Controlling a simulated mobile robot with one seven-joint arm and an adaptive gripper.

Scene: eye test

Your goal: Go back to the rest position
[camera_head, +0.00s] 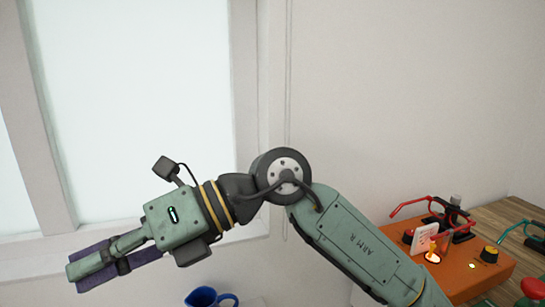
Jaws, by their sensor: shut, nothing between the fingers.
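My gripper (75,272) is at the lower left, at the end of my green arm, pointing left and slightly down. Its fingers are shut with nothing between them. It is in front of the window and wall. A purple thing shows behind and below the fingers; I cannot tell what it is or whether it touches them.
A blue mug (203,298) is at the bottom edge, below my gripper, partly cut off. At the right, an orange box (470,275) with knobs, a small white card and red-framed glasses (410,205) stands on a wooden table (525,215). A window (135,100) fills the left back.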

